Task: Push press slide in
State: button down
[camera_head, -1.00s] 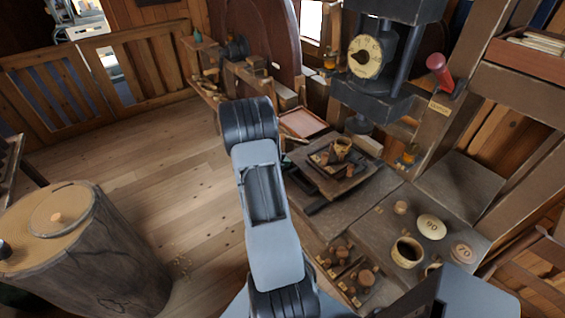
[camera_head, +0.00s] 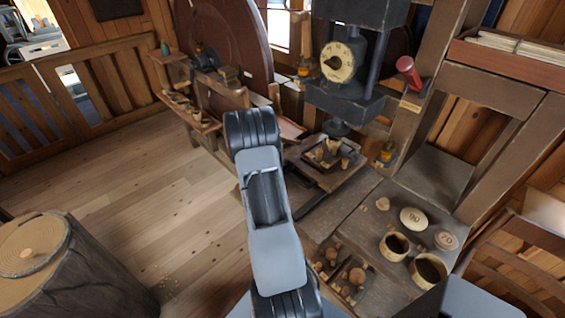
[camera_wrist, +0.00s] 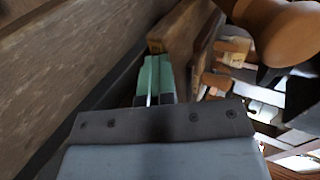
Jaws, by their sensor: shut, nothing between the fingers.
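The press (camera_head: 345,95) is a dark block with a round dial, standing at the top middle of the head view. Its slide (camera_head: 318,176) is a dark wooden board carrying a tray of small turned pieces. The slide lies beneath the press's ram (camera_head: 336,128), on dark rails. In the wrist view my gripper (camera_wrist: 153,75) is shut, its green fingertips together and empty. The fingertips are close to the end of a brown wooden board (camera_wrist: 182,42); I cannot tell whether they touch it. The head view does not show the fingertips, only my arm.
A red-handled lever (camera_head: 408,72) is on the post right of the press. A stump (camera_head: 60,270) stands at lower left.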

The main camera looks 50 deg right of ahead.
jog(key=shift+w+d+r, duration=0.1)
jog(key=shift+w+r, duration=0.05)
jog(key=shift+r, duration=0.05)
jog(key=shift+a, duration=0.3)
jog(key=a, duration=0.3)
jog(key=w+a, duration=0.1)
jog(key=a, duration=0.1)
jog(key=shift+r+p, duration=0.25)
jog(key=shift+p, duration=0.1)
jog(key=v, duration=0.8)
jog(key=shift+s+a+b, duration=0.1)
jog(key=shift+a+b, duration=0.1)
jog(key=shift+b, duration=0.2)
